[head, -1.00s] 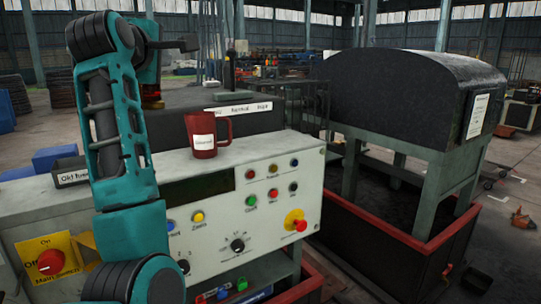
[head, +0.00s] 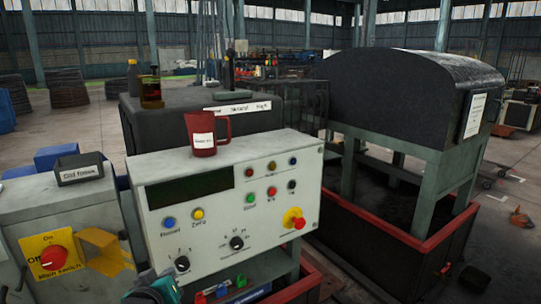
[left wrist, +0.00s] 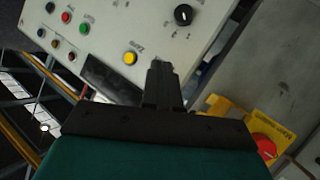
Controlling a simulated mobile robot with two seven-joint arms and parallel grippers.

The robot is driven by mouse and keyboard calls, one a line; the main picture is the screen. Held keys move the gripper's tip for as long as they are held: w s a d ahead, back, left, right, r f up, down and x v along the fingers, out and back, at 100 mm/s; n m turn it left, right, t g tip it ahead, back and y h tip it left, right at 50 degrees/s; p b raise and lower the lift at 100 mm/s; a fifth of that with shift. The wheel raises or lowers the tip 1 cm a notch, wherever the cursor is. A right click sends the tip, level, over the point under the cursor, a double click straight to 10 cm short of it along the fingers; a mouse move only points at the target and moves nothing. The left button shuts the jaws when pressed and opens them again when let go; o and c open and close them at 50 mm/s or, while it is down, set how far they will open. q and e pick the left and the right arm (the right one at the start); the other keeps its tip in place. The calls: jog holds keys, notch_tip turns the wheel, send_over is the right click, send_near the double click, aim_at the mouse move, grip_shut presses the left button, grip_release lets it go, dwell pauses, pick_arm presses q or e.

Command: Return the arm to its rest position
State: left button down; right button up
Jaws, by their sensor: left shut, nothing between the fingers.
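My left arm shows in the head view only as a small teal and black piece at the bottom edge, left of centre; its gripper is outside that view. In the left wrist view my left gripper (left wrist: 163,85) is shut, with its dark fingers together and nothing between them. Behind it is the pale control panel, its face (head: 215,215) clear in the head view, with the yellow Zero button (left wrist: 131,58) and a black knob (left wrist: 184,15). I cannot tell how far the fingertips are from the panel. My right gripper is in neither view.
A red mug (head: 206,136) stands on top of the panel. A red rotary switch (head: 53,258) on a yellow plate and a yellow bracket (head: 104,250) sit at the lower left. A dark domed machine (head: 400,90) in a red-rimmed tray stands at the right.

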pick_arm(q)
jog(key=s+d+f+m+g+h, duration=0.1)
jog(key=s+f+m, duration=0.3)
jog(key=s+f, duration=0.4)
jog(key=s+d+f+m+g+h, duration=0.1)
jog(key=s+f, duration=0.7)
jog(key=s, duration=0.8)
jog(key=d+m+h, duration=0.1)
jog(key=d+m, duration=0.1)
jog(key=shift+d+f+m+g, duration=0.2)
jog(key=shift+d+m+g, duration=0.1)
jog(key=shift+m+g, duration=0.1)
jog(key=shift+s+a, duration=0.15)
jog(key=shift+s, duration=0.05)
